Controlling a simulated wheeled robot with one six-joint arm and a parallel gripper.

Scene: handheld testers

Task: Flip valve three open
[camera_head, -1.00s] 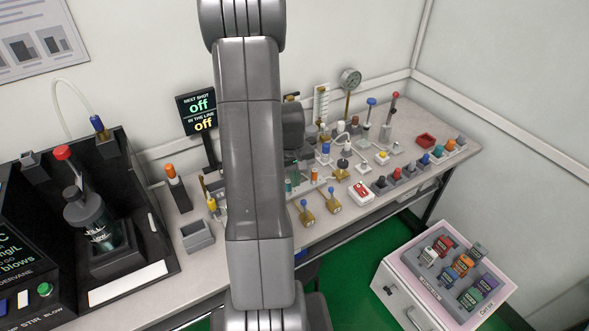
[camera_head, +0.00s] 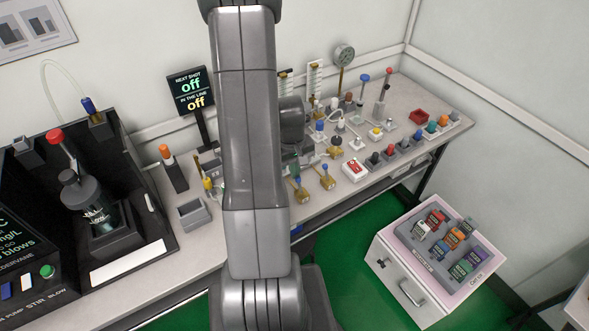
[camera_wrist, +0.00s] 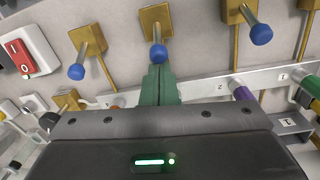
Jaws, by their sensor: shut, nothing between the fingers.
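In the wrist view a row of brass valves with blue-tipped levers lines the bench: a left valve (camera_wrist: 88,36), a middle valve (camera_wrist: 156,22) and a right valve (camera_wrist: 240,12). Their blue tips point toward the camera. My gripper (camera_wrist: 158,72) has green fingers, shut and empty, with the tips just below the middle valve's blue tip; whether they touch is unclear. I cannot read which valve is three.
A red rocker switch (camera_wrist: 27,56) sits left of the valves in the wrist view. A cart (camera_head: 430,283) with coloured blocks stands right of the bench.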

